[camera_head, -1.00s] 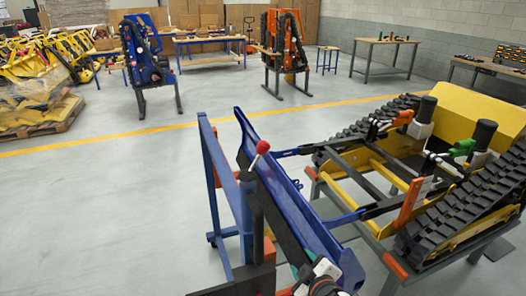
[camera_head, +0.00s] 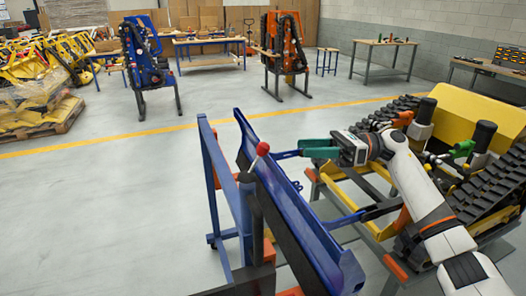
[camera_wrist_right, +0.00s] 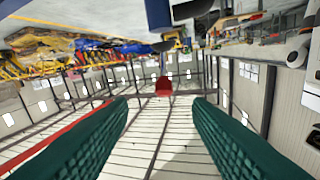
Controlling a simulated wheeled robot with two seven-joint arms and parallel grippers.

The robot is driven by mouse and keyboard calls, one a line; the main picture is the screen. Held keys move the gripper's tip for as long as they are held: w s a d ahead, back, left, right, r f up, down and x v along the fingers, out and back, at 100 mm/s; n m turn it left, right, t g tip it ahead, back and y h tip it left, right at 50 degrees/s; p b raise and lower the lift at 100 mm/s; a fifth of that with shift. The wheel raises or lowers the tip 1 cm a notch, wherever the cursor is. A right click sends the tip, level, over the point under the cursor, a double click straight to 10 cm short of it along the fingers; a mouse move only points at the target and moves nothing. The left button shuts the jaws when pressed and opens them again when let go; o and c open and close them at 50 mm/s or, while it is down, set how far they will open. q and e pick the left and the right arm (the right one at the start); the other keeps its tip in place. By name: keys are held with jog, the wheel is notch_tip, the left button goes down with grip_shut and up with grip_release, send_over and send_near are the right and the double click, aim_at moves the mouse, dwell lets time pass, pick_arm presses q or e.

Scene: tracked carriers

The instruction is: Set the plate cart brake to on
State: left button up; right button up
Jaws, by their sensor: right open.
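The plate cart (camera_head: 208,165) is a blue frame in the middle of the head view, with a long blue plate (camera_head: 300,222) leaning on its right side. In the right wrist view, which looks upside down, a red knob (camera_wrist_right: 163,87) shows ahead between the two spread fingers. My left gripper is not in view.
A yellow tracked carrier (camera_head: 480,105) stands on a bench at the right, under my right arm. Blue arms (camera_head: 345,220) reach from it to the plate. A blue carrier (camera_head: 145,55) and an orange one (camera_head: 285,45) stand behind.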

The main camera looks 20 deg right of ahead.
aim_at(263, 152)
jog(key=shift+g, duration=0.4)
jog(key=a+p, duration=0.1)
jog(key=a, duration=0.2)
jog(key=w+a+p, duration=0.1)
jog(key=a+p, duration=0.1)
jog(key=a, duration=0.1)
jog(key=a+p, duration=0.2)
jog(key=a, duration=0.2)
jog(key=shift+w+r, duration=0.15)
jog(key=shift+w, duration=0.15)
jog(key=shift+w+a, duration=0.1)
jog(key=shift+a, duration=0.55)
grip_shut()
